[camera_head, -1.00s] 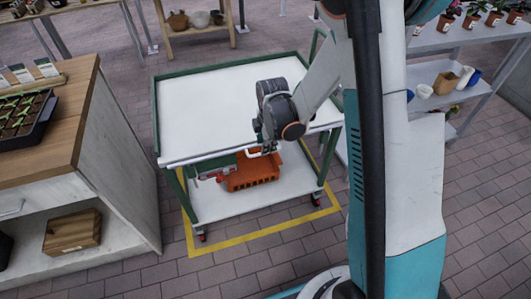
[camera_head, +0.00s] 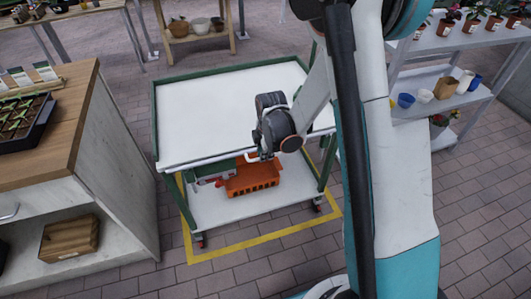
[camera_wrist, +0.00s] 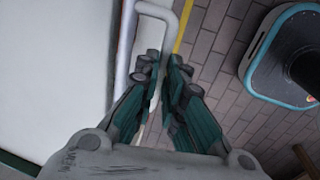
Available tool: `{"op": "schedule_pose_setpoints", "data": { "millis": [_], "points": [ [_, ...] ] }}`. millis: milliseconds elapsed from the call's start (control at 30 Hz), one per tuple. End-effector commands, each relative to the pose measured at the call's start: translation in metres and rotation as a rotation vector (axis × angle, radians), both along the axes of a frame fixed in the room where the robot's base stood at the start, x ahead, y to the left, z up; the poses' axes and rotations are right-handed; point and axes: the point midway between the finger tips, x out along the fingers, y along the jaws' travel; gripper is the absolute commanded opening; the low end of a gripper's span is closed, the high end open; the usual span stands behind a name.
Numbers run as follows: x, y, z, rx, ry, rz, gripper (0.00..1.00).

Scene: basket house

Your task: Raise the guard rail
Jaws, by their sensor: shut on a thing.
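The guard rail (camera_head: 205,162) is a pale bar along the near edge of the green-framed cart's (camera_head: 225,110) white top. In the wrist view the rail (camera_wrist: 127,35) runs down the cart's side, with a white bent-rod handle (camera_wrist: 184,14) standing out from it. My gripper (camera_head: 266,151) is at the near edge of the cart, right of the rail's middle. In the wrist view its dark teal fingers (camera_wrist: 163,75) are closed around the handle's rod. The head view hides the fingertips and part of the rail behind my wrist.
An orange crate (camera_head: 252,178) and a green-and-grey item (camera_head: 208,170) sit on the cart's lower shelf. A wooden-topped cabinet (camera_head: 95,135) stands close on the left, a plant rack (camera_head: 455,78) on the right. The cart's top is bare.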

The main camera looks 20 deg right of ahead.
Motion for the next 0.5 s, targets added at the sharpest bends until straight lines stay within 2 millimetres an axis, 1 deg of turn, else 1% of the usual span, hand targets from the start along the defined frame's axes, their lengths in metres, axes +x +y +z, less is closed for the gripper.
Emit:
{"op": "schedule_pose_setpoints", "data": {
  "millis": [67,167,267,400,500],
  "points": [
    [0.000,0.000,0.003,0.000,-0.001,0.000,0.00],
    [0.000,0.000,0.012,0.000,-0.001,0.000,0.00],
    [0.000,0.000,0.028,0.000,-0.001,0.000,0.00],
    [0.000,0.000,0.058,0.000,-0.001,0.000,0.00],
    [0.000,0.000,0.074,0.000,-0.001,0.000,0.00]
  ]
}}
